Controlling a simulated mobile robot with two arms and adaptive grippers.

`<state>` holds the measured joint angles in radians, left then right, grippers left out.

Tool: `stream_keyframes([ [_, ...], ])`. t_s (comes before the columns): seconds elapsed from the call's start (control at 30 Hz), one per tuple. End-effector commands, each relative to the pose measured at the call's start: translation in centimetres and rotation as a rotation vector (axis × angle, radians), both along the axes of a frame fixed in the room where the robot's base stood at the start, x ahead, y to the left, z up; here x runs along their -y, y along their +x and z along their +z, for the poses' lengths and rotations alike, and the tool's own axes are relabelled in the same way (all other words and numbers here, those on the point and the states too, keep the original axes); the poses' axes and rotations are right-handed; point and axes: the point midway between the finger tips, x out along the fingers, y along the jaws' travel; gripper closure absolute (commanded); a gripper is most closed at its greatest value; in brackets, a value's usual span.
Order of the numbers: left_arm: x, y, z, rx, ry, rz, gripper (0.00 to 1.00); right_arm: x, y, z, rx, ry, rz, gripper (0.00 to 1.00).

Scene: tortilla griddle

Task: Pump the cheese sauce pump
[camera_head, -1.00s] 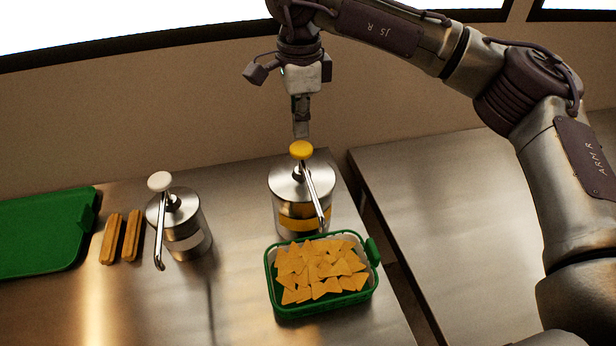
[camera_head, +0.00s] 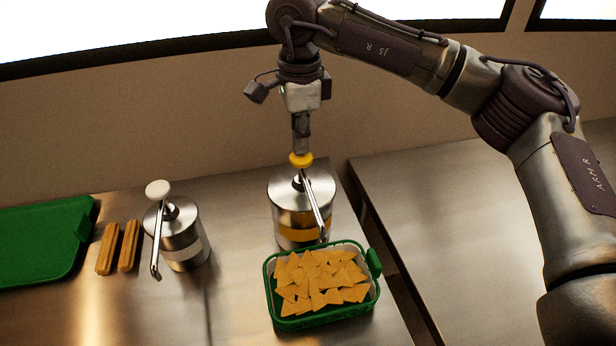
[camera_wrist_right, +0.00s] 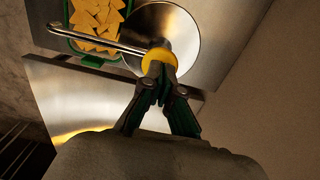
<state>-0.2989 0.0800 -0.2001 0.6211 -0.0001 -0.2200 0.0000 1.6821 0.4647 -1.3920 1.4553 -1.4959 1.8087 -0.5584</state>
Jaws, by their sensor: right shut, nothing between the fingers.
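The cheese sauce pump is a steel canister (camera_head: 290,222) with a yellow band, a yellow knob (camera_head: 301,160) and a thin spout that slopes down over the chip tray. My right gripper (camera_head: 302,150) is shut and empty, pointing down with its fingertips at the top of the yellow knob. In the right wrist view the shut fingertips (camera_wrist_right: 164,72) meet the yellow knob (camera_wrist_right: 160,57), above the round steel lid (camera_wrist_right: 185,30). The fingers hide part of the knob. My left gripper is not in view.
A green tray (camera_head: 273,309) of tortilla chips stands under the spout. A second pump with a white knob (camera_head: 157,189) stands to the left, beside two brown bars (camera_head: 118,247) and a green board (camera_head: 40,240). A gap separates the counter from the right-hand one.

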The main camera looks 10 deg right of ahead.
Motion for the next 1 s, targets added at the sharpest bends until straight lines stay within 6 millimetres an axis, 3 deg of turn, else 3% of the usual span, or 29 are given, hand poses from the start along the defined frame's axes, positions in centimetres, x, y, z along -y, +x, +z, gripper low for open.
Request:
stream_keyframes([
  [0.5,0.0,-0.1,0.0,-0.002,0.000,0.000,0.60,0.0,0.0,0.0,0.000,0.000,0.000,1.00],
  [1.0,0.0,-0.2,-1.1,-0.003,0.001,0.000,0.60,0.0,0.0,-1.4,0.000,0.000,0.000,1.00],
])
